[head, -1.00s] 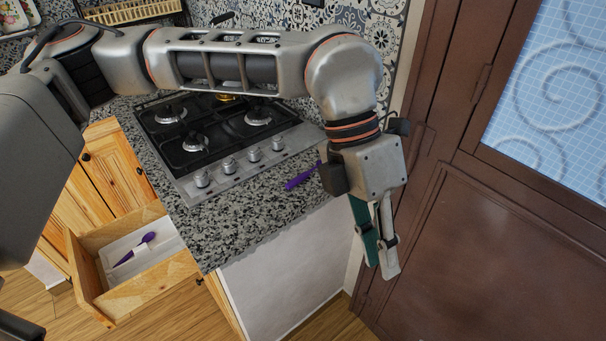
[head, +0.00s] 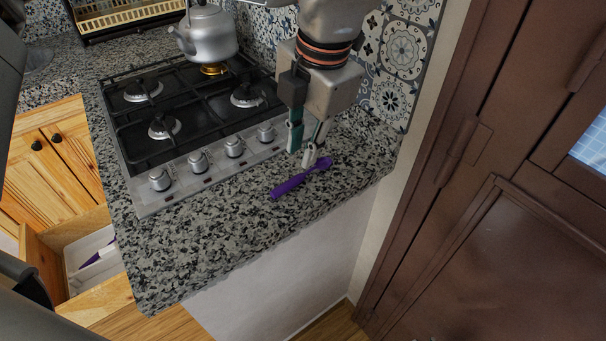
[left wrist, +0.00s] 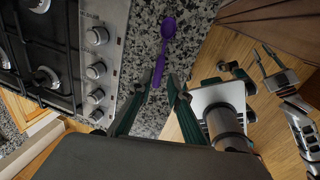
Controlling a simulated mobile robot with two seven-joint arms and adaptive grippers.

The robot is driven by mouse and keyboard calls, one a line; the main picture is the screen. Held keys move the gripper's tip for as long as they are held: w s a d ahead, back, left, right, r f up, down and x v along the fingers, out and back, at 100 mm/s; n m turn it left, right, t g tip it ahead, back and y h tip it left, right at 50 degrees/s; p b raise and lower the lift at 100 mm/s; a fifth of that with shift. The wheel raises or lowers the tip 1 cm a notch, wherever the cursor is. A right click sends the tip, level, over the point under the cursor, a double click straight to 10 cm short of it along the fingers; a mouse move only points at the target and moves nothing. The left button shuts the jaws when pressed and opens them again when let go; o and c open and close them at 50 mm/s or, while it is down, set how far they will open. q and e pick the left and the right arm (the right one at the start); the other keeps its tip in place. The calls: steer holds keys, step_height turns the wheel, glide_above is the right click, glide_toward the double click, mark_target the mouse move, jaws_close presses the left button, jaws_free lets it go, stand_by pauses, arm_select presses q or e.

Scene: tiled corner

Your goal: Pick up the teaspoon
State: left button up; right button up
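A purple teaspoon (head: 288,187) lies on the speckled counter between the stove and the counter's right end.
The gas stove (head: 195,110) with knobs stands left of the teaspoon, with a grey kettle (head: 207,35) on it. An open drawer (head: 50,262) below holds a white tray and another purple utensil (head: 95,256). A brown door (head: 490,230) is at the right.

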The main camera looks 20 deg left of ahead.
mark_target(294, 179)
arm_select(q)
steer(key=shift+s+a+f, duration=0.15)
steer(key=shift+a+f, duration=0.05)
steer(key=shift+f, duration=0.9)
steer(key=f, duration=0.2)
steer(key=a+f+b, duration=0.1)
steer(key=f, duration=0.1)
steer(key=shift+f, duration=0.35)
steer(key=shift+w+a+f, duration=0.1)
steer(key=shift+w+f, duration=0.15)
steer(key=shift+f, duration=0.1)
jaws_close()
